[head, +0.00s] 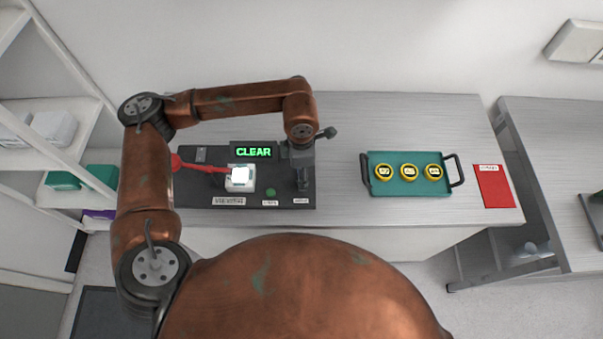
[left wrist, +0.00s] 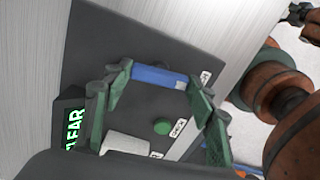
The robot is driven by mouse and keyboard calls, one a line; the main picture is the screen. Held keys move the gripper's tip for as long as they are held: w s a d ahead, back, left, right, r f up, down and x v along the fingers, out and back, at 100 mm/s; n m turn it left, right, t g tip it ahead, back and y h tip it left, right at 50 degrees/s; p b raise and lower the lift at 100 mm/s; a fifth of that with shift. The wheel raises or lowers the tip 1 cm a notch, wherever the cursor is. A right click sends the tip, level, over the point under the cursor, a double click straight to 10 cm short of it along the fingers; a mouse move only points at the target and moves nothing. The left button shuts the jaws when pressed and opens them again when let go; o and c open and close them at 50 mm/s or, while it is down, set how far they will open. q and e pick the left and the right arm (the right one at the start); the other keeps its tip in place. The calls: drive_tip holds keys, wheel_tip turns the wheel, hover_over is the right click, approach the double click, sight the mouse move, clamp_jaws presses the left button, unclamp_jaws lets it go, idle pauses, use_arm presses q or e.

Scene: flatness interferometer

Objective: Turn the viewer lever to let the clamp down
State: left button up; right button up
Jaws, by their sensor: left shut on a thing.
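The viewer is a dark instrument base (head: 200,194) on the bench, with a display (head: 253,152) reading CLEAR in green. A red arm (head: 200,166) reaches to a bright white block (head: 240,175) on the viewer; I cannot tell whether they touch. My left gripper (head: 302,178) is low over the base's right end. In the left wrist view, its green-padded fingers (left wrist: 160,86) are shut on a blue bar (left wrist: 160,76), apparently the lever's handle. The lever's mount is mostly hidden. A green button (head: 270,191) is beside the gripper. My right gripper is not in view.
A teal tray (head: 402,187) with black handles and three yellow-rimmed round pieces (head: 409,171) stands to the right. A red card (head: 493,187) lies near the bench's right end. Shelves (head: 85,150) stand at the left. Bare bench lies between base and tray.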

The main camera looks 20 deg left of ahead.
use_arm(q)
drive_tip(key=shift+m+b, duration=0.35)
drive_tip(key=shift+m, duration=0.15)
drive_tip(key=o, duration=1.2)
drive_tip(key=shift+c, duration=0.2)
drive_tip(key=shift+r, duration=0.1)
wheel_tip(320, 180, up, 12)
